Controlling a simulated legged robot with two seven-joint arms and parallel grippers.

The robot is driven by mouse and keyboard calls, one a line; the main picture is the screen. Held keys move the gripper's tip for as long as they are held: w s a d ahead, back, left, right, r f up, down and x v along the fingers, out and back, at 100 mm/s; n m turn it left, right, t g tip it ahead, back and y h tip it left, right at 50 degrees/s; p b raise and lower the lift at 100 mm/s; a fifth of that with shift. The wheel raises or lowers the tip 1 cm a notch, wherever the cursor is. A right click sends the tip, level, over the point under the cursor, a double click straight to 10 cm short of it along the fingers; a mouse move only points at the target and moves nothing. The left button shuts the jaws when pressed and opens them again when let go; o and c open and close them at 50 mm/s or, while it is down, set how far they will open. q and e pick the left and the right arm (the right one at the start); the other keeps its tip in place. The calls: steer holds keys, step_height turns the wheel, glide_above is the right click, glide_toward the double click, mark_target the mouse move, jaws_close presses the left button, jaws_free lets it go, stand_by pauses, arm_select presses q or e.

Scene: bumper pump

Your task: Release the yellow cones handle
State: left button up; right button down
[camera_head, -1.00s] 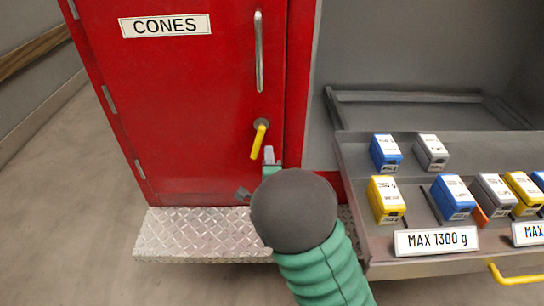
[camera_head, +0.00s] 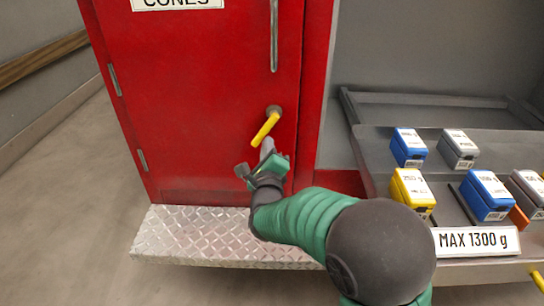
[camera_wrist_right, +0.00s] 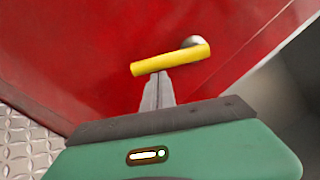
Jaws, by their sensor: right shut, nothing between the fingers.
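The red cones cabinet door (camera_head: 190,100) fills the left of the head view. Its yellow handle (camera_head: 265,129) sits low near the door's right side and slants down to the left from a round mount. My right gripper (camera_head: 266,146) is just below the handle, fingers together and empty. In the right wrist view the yellow handle (camera_wrist_right: 165,62) lies across the picture just beyond the tips of the shut fingers (camera_wrist_right: 158,76). I cannot tell whether the tips touch it. My left gripper is not in view.
A silver vertical bar (camera_head: 273,35) is on the door above the handle. A diamond-plate step (camera_head: 200,238) juts out below. To the right, a grey tray (camera_head: 372,152) holds several blue, grey and yellow boxes beside a "MAX 1300 g" sign (camera_head: 478,241).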

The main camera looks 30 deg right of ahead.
mark_target(248, 132)
steer(key=shift+w+a+r+m+h+b, duration=0.15)
steer(key=shift+w+a+r+m+b, duration=0.45)
steer(key=shift+m+b, duration=1.5)
steer(key=shift+w+a+r+m+h+b, duration=0.2)
steer(key=shift+a+r+m+b, duration=0.6)
steer(key=shift+m+b, duration=1.3)
steer(key=shift+w+a+r+m+h+b, duration=0.1)
steer(key=shift+w+a+r+m+b, duration=0.5)
steer(key=shift+m+b, duration=1.5)
steer(key=shift+s+a+r+n+b, duration=0.1)
steer(key=shift+r+n+b, duration=0.05)
steer(key=shift+n+b, duration=0.2)
